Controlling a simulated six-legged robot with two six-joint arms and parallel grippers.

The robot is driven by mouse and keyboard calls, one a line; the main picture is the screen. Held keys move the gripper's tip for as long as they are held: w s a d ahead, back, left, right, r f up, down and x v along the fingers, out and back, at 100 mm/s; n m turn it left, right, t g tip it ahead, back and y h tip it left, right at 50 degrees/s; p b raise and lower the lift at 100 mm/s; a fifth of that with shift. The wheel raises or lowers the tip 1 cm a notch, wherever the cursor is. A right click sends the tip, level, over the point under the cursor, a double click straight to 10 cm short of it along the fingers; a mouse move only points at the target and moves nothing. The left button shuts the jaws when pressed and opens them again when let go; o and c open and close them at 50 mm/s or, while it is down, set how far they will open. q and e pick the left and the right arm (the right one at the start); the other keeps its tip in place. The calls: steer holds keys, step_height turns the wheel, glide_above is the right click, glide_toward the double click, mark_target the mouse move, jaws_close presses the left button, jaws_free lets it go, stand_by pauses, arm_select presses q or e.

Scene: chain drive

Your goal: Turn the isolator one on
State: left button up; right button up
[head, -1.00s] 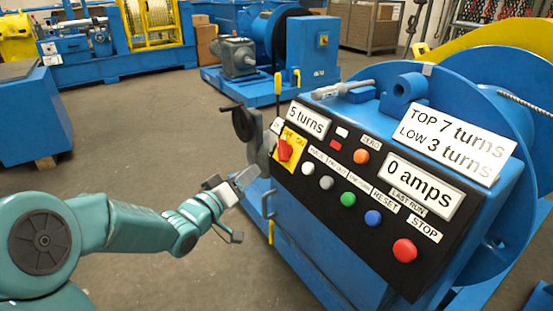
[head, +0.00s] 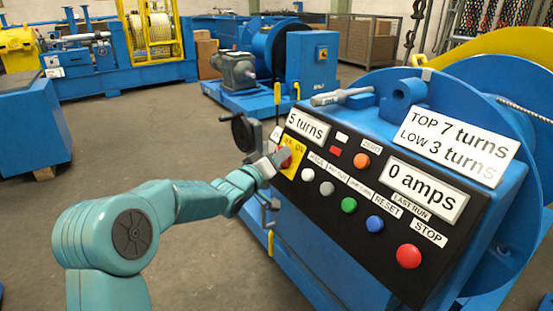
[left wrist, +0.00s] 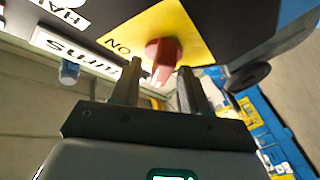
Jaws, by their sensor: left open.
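The isolator is a red rotary knob (left wrist: 163,52) on a yellow plate (left wrist: 190,30), at the left end of the black control panel (head: 330,215). In the head view the yellow plate (head: 297,148) shows, but my gripper covers most of the knob. My left gripper (head: 284,157) is at the knob. In the left wrist view its two fingers (left wrist: 158,82) are apart, one on each side of the knob's lower part. I cannot tell whether they touch it. The word ON shows on the plate beside the knob. My right gripper is out of view.
The panel carries several buttons, among them a red stop button (head: 409,256) and a green button (head: 349,205), right of the isolator. Signs read 5 turns (head: 308,125) and 0 amps (head: 425,190). A handwheel (head: 243,132) stands just left of the panel. Open floor lies further left.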

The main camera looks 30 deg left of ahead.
arm_select(q)
jaws_close()
steer(key=shift+m, duration=0.3)
steer(key=m+g+h+p, duration=0.1)
steer(key=m+h+p, duration=0.2)
steer(key=m, duration=0.5)
steer(key=m+g+h+p, duration=0.2)
steer(key=m+h+p, duration=0.2)
steer(key=m+h, duration=0.2)
steer(key=m+g+h+p, duration=0.2)
steer(key=m+h+p, duration=0.1)
steer(key=m, duration=0.7)
steer(key=shift+w+a+m+h, duration=0.1)
steer(key=shift+a+m+h, duration=0.2)
steer(key=shift+h, duration=0.5)
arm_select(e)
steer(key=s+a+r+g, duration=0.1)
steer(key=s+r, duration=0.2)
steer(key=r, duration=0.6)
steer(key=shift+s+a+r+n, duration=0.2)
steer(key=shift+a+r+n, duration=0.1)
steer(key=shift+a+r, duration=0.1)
arm_select(q)
steer(key=shift+g+p, duration=0.3)
steer(key=shift+g, duration=0.1)
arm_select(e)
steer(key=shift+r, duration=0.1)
arm_select(q)
jaws_free()
